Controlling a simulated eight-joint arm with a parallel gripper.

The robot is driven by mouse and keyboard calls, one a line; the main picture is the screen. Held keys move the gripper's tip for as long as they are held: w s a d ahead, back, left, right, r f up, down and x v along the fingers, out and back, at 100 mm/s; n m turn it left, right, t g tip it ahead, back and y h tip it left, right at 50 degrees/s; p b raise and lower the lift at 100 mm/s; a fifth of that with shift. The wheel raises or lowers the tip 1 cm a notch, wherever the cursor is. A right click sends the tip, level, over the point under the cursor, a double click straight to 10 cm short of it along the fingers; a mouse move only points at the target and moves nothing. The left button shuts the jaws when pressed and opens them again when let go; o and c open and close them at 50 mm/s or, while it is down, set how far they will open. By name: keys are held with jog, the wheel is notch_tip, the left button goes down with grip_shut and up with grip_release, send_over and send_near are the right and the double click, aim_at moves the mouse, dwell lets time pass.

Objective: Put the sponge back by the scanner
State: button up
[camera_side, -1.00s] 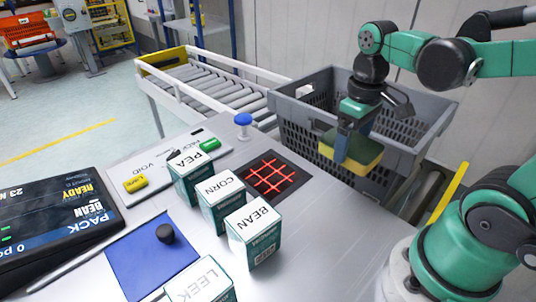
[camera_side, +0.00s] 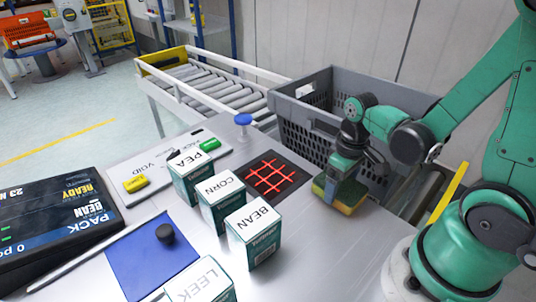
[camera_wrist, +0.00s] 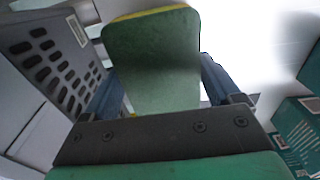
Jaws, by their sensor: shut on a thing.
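The sponge (camera_side: 346,196), yellow with a green face, is in my gripper (camera_side: 337,184) in the side view. It is at the table's right edge, just right of the scanner (camera_side: 271,177), a dark square with glowing red lines. I cannot tell whether the sponge touches the tabletop. In the wrist view the sponge (camera_wrist: 152,58) shows its green face between the blue fingers of my gripper (camera_wrist: 155,85), which is shut on it.
A grey crate (camera_side: 300,118) stands behind the sponge. Boxes marked PEA (camera_side: 190,176), CORN (camera_side: 221,201), BEAN (camera_side: 253,236) and LEEK (camera_side: 203,287) stand left of it. A blue-topped knob (camera_side: 243,120) rises behind the scanner. Bare tabletop (camera_side: 325,245) lies in front.

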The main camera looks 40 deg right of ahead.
aim_at(342, 184)
jog(key=shift+f, duration=0.3)
jog(key=o, duration=0.9)
notch_tip(342, 184, up, 12)
jog(key=w+a+t, duration=0.1)
jog(key=t, duration=0.1)
jog(key=w+a+t, duration=0.3)
jog(key=a+t, duration=0.1)
jog(key=t, duration=0.1)
jog(key=shift+w+a+r, duration=0.25)
jog(key=shift+w+r, duration=0.1)
jog(key=shift+w, duration=0.05)
